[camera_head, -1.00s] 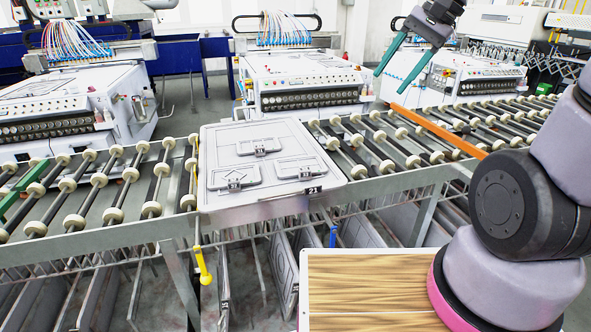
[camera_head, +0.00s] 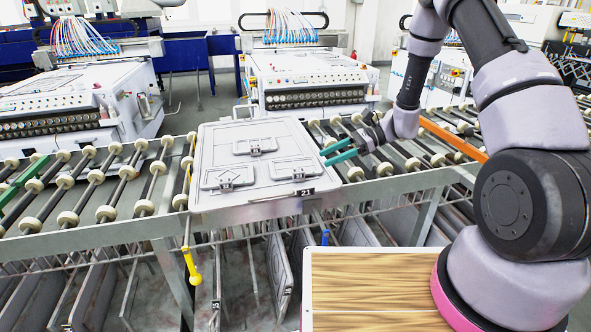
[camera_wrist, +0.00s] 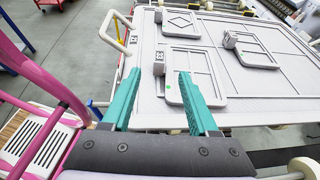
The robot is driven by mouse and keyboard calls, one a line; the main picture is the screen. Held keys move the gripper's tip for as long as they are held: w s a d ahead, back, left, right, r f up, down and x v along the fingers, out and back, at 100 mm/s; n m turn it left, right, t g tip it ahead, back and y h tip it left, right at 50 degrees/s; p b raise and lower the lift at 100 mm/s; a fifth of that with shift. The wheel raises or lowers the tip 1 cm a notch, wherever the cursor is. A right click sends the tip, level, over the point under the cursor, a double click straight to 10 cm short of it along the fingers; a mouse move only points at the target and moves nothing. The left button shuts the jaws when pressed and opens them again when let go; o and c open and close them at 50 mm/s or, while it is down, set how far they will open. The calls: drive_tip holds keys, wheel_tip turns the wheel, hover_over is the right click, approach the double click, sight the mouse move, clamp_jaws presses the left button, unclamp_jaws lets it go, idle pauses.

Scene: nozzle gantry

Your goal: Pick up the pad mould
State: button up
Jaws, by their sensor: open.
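A large light-grey plate (camera_head: 215,145) labelled 21 lies on the roller conveyor and carries three small grey moulds. One mould is at the back (camera_head: 255,147), one at the front left (camera_head: 228,177) and one at the right (camera_head: 298,170). I cannot tell which is the pad mould. In the wrist view the right mould (camera_wrist: 192,92), with a green dot, is closest, and the front-left one (camera_wrist: 180,24) bears a diamond. My gripper (camera_head: 326,154), with teal fingers, is open and empty at the plate's right edge. In the wrist view its fingers (camera_wrist: 160,78) point toward the closest mould.
The roller conveyor (camera_head: 380,165) runs left and right of the plate, with an orange bar (camera_head: 452,138) on the right. A wooden-topped surface (camera_head: 375,285) lies in front. White machines (camera_head: 310,80) stand behind. A white handle (camera_wrist: 112,30) shows beside the plate.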

sight(302, 170)
drive_tip(key=x, duration=1)
drive_tip(key=shift+a+f, duration=0.2)
drive_tip(key=shift+f, duration=0.15)
clamp_jaws()
idle(1.0)
